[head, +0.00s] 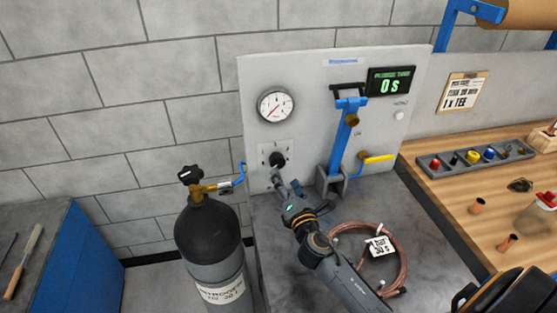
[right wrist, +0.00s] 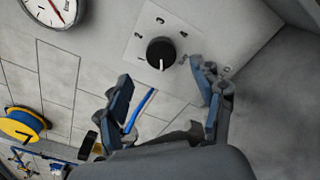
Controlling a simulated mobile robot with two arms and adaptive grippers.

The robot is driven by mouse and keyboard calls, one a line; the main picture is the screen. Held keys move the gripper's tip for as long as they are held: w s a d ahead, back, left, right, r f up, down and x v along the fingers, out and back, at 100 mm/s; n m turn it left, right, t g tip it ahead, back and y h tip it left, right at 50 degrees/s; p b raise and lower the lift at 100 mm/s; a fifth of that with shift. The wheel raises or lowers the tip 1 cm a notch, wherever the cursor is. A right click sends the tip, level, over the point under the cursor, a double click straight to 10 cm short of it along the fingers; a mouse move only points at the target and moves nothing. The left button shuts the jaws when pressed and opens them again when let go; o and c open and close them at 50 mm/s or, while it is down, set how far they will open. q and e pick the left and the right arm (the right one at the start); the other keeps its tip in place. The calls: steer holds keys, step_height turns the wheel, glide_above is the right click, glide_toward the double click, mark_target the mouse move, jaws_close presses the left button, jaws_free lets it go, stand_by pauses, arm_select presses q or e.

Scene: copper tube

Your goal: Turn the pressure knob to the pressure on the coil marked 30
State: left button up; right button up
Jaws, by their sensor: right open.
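The black pressure knob (head: 277,159) sits on a pale plate with number marks on the grey panel. In the right wrist view the knob (right wrist: 160,53) shows a white pointer line toward the picture's bottom. My right gripper (right wrist: 160,80) is open, its fingers apart and short of the knob, with nothing between them. In the head view it (head: 279,173) is just below the knob. The round gauge (head: 275,106) above has a red needle toward the lower left. The copper coil (head: 402,255) lies on the grey bench with a white tag (head: 380,247); its small print is hard to read.
A dark gas cylinder (head: 208,240) stands left of the bench. A blue lever clamp (head: 346,140) and a yellow-handled valve (head: 376,157) are right of the knob. A timer (head: 391,82) reads 0 s. A wooden table (head: 455,190) with a parts tray (head: 436,163) is at right.

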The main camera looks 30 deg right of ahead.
mark_target(279, 164)
steer(key=x, duration=0.6)
steer(key=shift+w+f, duration=0.1)
steer(key=shift+w, duration=0.25)
steer(key=shift+w+d, duration=0.1)
steer(key=shift+w, duration=0.5)
arm_select(q)
steer(key=shift+w+d+r, duration=0.1)
steer(key=shift+w+r, duration=0.1)
steer(key=shift+w, duration=0.4)
steer(key=shift+w+r, duration=0.15)
steer(key=shift+w, duration=0.4)
arm_select(e)
steer(key=shift+w+d, duration=0.1)
steer(key=shift+w, duration=0.05)
steer(key=c, duration=1.2)
arm_select(q)
steer(key=shift+s, duration=0.45)
arm_select(e)
steer(key=shift+o, duration=0.2)
arm_select(q)
steer(key=shift+f, duration=0.2)
